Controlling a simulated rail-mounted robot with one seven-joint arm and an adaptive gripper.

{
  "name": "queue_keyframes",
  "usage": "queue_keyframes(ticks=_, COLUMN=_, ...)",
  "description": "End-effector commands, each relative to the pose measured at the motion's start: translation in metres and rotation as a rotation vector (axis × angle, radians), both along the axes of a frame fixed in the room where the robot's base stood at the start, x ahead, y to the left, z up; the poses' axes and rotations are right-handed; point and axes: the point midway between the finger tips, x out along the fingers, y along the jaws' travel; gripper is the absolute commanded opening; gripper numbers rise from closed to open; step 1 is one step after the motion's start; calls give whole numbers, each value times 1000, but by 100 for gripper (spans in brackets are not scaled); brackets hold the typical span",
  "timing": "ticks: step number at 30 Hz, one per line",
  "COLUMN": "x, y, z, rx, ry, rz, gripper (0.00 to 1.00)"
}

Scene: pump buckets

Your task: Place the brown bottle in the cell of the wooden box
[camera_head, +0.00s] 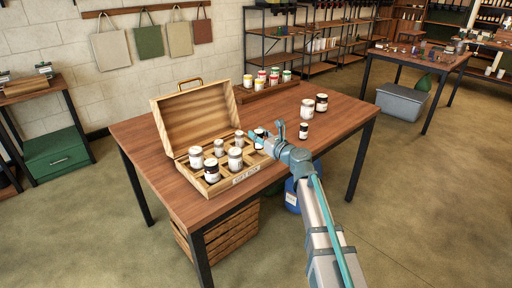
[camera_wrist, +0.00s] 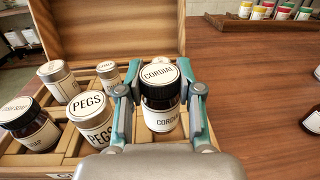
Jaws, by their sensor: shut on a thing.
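In the head view the bottle (camera_head: 258,139) shows beside my gripper (camera_head: 264,138), at the right end of the open wooden box (camera_head: 246,174). The bottle is over the right part of the divided box; I cannot tell how far its base is above or inside a cell. Several tins and jars stand in other cells, including a PEGS tin (camera_wrist: 88,108) and another dark brown jar (camera_wrist: 30,125).
The box's raised lid (camera_head: 195,110) stands behind the cells. A dark jar (camera_head: 321,103), a pale tin (camera_head: 307,109) and a small dark bottle (camera_head: 303,131) stand on the table to the right. A wooden tray (camera_head: 266,88) of colored-lid jars lies at the back.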

Motion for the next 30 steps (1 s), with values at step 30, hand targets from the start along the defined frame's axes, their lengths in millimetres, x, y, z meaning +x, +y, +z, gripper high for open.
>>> queue_keyframes(ticks=30, x=25, y=10, z=-65, rx=1, ry=-1, rz=0, gripper=0)
